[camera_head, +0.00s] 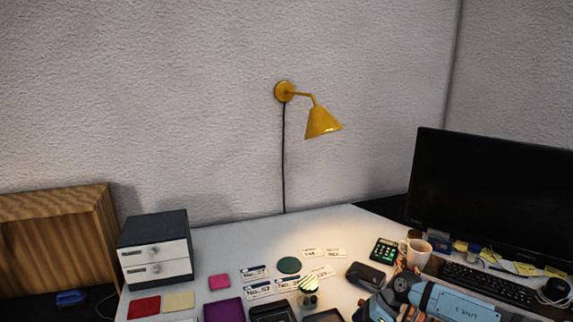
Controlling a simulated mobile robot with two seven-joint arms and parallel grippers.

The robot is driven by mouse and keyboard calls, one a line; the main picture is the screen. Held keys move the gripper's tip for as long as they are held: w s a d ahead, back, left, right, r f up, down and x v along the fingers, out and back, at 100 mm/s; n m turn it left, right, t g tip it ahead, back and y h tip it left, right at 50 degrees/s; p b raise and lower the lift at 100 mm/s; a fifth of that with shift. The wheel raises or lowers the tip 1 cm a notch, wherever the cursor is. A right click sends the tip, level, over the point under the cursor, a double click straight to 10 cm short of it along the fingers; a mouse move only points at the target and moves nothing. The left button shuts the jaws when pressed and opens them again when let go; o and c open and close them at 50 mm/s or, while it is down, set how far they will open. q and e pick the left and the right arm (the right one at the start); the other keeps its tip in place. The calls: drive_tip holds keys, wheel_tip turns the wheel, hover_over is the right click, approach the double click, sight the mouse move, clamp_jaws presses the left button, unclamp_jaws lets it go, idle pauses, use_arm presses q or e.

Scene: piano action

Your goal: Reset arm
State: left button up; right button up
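Part of my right arm, a blue-grey link with dark joints, comes in at the lower right, in front of the desk's right side. It bends down towards the bottom edge, and no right gripper fingers can be made out. My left arm and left gripper do not show. The task names no object. The white desk (228,240) carries several small things.
A drawer box (155,251) stands at the left beside a wooden cabinet (50,240). Coloured squares, cards, a green disc (289,265) and a striped round object (308,291) lie mid-desk. A mug (416,252), keyboard (485,283) and monitor (490,195) are near my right arm. A yellow lamp (322,122) hangs above.

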drive_tip(key=s+a+f+m+t+y, duration=0.2)
drive_tip(key=s+a+m+t+y, duration=0.45)
drive_tip(key=s+m, duration=0.65)
drive_tip(key=s+d+f+m+t+h, duration=0.2)
drive_tip(key=s+d+f+m+h, duration=0.3)
drive_tip(key=s+d+m, duration=0.75)
drive_tip(key=s+d+f+m+t+h, duration=0.2)
drive_tip(key=s+d+f+m+h, duration=0.35)
drive_tip(key=m, duration=1.15)
drive_tip(key=a+r+m, duration=0.3)
drive_tip(key=a+m, duration=0.1)
drive_tip(key=a, duration=0.7)
use_arm(q)
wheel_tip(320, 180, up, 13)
drive_tip(key=p, duration=1.4)
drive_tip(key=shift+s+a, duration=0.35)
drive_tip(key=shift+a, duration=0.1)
use_arm(e)
wheel_tip(320, 180, up, 13)
drive_tip(key=s+t, duration=0.1)
drive_tip(key=shift+d+h, duration=0.4)
drive_tip(key=shift+d, duration=0.05)
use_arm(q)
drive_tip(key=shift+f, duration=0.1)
